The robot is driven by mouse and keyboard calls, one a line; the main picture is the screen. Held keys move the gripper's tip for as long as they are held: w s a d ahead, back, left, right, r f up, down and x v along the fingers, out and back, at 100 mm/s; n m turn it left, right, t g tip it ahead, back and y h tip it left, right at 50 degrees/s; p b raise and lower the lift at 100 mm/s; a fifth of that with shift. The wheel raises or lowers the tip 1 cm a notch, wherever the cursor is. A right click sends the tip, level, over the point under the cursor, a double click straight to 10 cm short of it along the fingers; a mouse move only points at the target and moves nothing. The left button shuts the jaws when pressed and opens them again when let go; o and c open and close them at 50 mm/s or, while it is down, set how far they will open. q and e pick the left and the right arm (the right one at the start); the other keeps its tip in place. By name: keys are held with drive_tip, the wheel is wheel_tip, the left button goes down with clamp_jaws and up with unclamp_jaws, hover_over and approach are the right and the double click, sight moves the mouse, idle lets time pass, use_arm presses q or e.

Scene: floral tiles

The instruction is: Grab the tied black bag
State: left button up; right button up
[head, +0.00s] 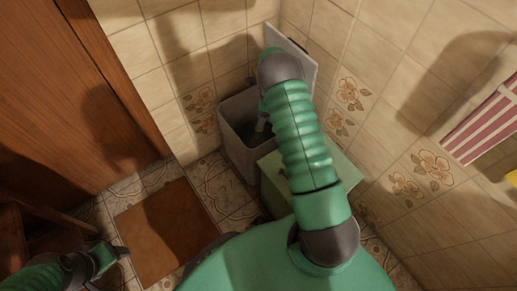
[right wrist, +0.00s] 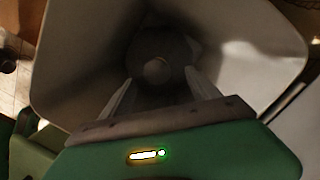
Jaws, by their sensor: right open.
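A grey bin (head: 241,150) with its lid raised stands in the corner. In the right wrist view I look down into the bin (right wrist: 75,60). A dark rounded shape with a paler knob at its middle, seemingly the tied black bag (right wrist: 155,70), lies at the bottom in shadow. My right gripper (right wrist: 159,82) is open, its two fingers spread to either side of the knob with nothing visible gripped. In the head view my right arm reaches down into the bin and mostly hides the gripper. My left gripper (head: 108,266) is low at the left, over the floor, away from the bin.
A pale green box or cabinet (head: 268,167) stands close in front of the bin, partly behind my arm. Tiled walls close in behind and to the right. A brown mat (head: 165,228) lies on the tiled floor; a wooden door (head: 60,95) is at left. A striped towel (head: 485,122) hangs at right.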

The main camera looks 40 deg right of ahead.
wheel_tip(320, 180, down, 2)
drive_tip(key=shift+w+f+b, duration=0.1)
drive_tip(key=shift+w+b, duration=0.05)
drive_tip(key=shift+b, duration=0.15)
drive_tip(key=f+b, duration=0.3)
drive_tip(key=a+f+b, duration=0.1)
drive_tip(key=shift+w+f+b, duration=0.25)
drive_tip(key=shift+f+b, duration=0.05)
drive_tip(key=shift+f, duration=0.1)
drive_tip(key=shift+r, duration=0.15)
drive_tip(key=shift+c, duration=0.4)
drive_tip(key=shift+a, duration=0.1)
clamp_jaws()
